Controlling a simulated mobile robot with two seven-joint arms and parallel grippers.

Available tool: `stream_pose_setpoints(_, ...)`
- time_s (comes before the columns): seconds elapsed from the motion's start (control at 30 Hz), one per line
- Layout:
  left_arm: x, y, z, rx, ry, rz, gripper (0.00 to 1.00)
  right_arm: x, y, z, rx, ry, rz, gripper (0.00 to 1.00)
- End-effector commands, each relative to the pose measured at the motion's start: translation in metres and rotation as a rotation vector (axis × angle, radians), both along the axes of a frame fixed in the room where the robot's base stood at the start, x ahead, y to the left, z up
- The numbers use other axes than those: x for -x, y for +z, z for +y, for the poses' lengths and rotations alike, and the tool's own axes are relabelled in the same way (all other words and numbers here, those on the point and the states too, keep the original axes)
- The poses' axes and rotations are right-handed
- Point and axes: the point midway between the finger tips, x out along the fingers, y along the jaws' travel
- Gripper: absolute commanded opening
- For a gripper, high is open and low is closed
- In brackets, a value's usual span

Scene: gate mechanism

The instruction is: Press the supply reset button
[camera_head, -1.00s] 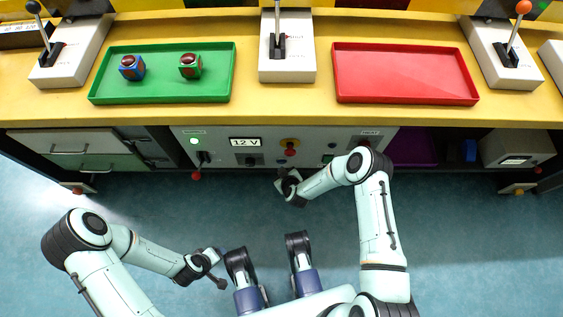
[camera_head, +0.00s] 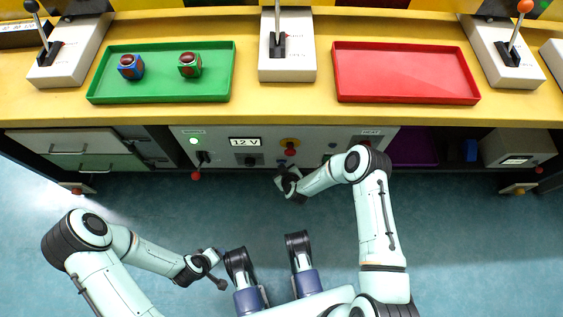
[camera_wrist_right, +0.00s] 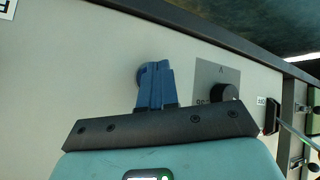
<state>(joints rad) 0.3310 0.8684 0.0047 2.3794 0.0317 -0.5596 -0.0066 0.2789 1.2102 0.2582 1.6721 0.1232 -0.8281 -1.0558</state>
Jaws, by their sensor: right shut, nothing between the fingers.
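The control panel (camera_head: 225,158) is under the front edge of the yellow bench. My right gripper (camera_head: 281,172) is in front of its middle. In the right wrist view my right gripper (camera_wrist_right: 154,68) is shut and empty, its blue fingertips pointing at the panel face. A round blue button (camera_wrist_right: 140,76) shows partly from behind the fingertips. The fingers cover the rest of it, and I cannot tell whether they touch it. No label naming it is readable. My left gripper (camera_head: 218,270) hangs low over the floor, away from the panel. Its jaw opening is not clear.
The panel also carries a green light (camera_head: 194,141), a 12 V sign (camera_head: 245,142), a red knob on yellow (camera_head: 291,147) and a red-tipped lever (camera_head: 197,174). A black dial (camera_wrist_right: 224,93) is right of my fingers. The bench edge (camera_head: 300,115) overhangs the panel.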

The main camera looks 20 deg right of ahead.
Motion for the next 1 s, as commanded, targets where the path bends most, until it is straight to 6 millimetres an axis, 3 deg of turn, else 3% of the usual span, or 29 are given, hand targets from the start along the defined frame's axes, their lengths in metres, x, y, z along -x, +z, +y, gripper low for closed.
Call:
stream_pose_setpoints(0.73, 0.0, -0.003, 0.0, 0.0, 0.0, 0.001, 0.69, -0.005, 0.0, -0.002, 0.0, 0.0, -0.001, 0.0)
stream_pose_setpoints(1.0, 0.0, 0.005, 0.0, 0.0, 0.0, -0.001, 0.69, 0.005, 0.001, 0.001, 0.0, 0.0, 0.001, 0.0)
